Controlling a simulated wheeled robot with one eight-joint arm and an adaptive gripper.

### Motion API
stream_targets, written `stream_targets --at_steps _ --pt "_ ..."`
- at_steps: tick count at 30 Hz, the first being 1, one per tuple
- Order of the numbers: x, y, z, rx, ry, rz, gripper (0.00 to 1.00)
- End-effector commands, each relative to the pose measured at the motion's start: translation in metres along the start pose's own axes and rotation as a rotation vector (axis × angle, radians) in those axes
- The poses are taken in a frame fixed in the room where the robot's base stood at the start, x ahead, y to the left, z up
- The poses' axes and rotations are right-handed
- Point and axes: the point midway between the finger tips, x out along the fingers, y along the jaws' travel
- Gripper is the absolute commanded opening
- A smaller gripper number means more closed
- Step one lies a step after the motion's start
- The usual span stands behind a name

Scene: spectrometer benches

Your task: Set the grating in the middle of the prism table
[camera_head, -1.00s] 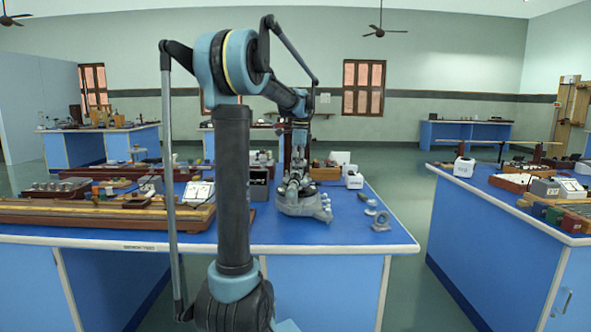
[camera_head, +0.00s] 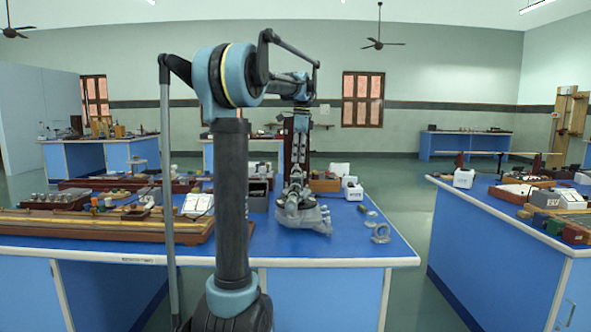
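A grey metal apparatus (camera_head: 303,220), seemingly the spectrometer, stands on the blue bench near its front edge, right of centre. My arm reaches over the bench and hangs down just above and behind this apparatus. My gripper (camera_head: 296,187) is at the arm's lower end, overlapping the top of the apparatus in this view. Its fingers are too small and cluttered to tell open from shut, or whether they hold anything. I cannot make out the prism table or the grating; they may be hidden behind the gripper or too small to see.
A metal ring (camera_head: 380,233) and small round parts lie right of the apparatus. A white box (camera_head: 353,191) and a wooden box (camera_head: 324,182) stand behind it. A long wooden board (camera_head: 100,224) lies on the left. The bench's front right corner is clear.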

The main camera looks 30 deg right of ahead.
Motion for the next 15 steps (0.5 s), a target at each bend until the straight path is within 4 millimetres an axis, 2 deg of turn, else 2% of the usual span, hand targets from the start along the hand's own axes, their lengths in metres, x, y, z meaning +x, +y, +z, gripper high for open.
stream_targets --at_steps 6,12,15 --pt "-0.02 0.0 0.0 0.0 0.0 0.0 0.31" --pt "-0.024 0.0 0.0 -0.001 0.0 0.0 0.31" --pt "-0.022 0.004 0.006 -0.023 0.001 -0.001 0.31"
